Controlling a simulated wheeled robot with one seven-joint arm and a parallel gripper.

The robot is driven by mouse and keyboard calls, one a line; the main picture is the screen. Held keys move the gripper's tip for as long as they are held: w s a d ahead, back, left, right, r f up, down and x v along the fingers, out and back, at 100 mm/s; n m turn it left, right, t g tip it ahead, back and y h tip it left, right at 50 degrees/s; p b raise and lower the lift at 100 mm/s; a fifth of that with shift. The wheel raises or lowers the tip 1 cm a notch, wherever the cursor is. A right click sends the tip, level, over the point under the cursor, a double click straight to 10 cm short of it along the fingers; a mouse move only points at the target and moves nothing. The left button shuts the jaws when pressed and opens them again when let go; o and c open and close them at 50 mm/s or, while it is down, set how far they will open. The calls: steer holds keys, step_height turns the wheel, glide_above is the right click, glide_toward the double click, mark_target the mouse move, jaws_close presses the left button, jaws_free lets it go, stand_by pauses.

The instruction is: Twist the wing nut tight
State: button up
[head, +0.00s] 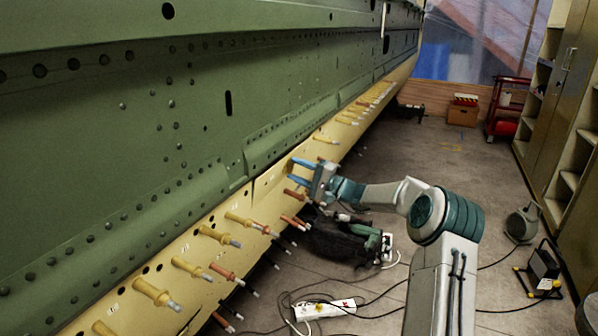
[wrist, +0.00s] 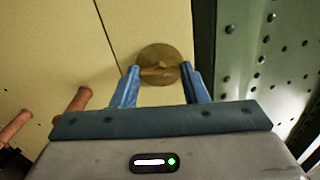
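The wing nut (wrist: 160,71) is brass-coloured, with its wings lying roughly level across a round brass disc (wrist: 158,52) against the cream panel in the wrist view. My gripper (wrist: 160,74) has its two blue fingers apart, one on each side of the wing nut. Small gaps seem to show between the fingertips and the wings, so I see no clear grip. In the head view my gripper (head: 292,170) reaches the cream strip with its fingers spread. The wing nut cannot be made out there.
Several yellow and copper-coloured pins (head: 218,235) stick out of the cream strip (head: 262,190) near my gripper. The green fuselage skin (head: 120,130) rises above. Cables and a white power strip (head: 322,308) lie on the floor. Shelves (head: 560,110) stand at the right.

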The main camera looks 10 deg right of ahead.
steer(key=shift+m, duration=0.3)
steer(key=m+p, duration=1.2)
steer(key=m, duration=0.9)
steer(key=m+p, duration=0.2)
steer(key=m, duration=0.2)
steer(key=shift+m, duration=0.3)
steer(key=shift+f+m+p, duration=0.15)
steer(key=shift+m+p, duration=1.4)
steer(key=shift+m, duration=2.65)
steer(key=shift+d, duration=0.1)
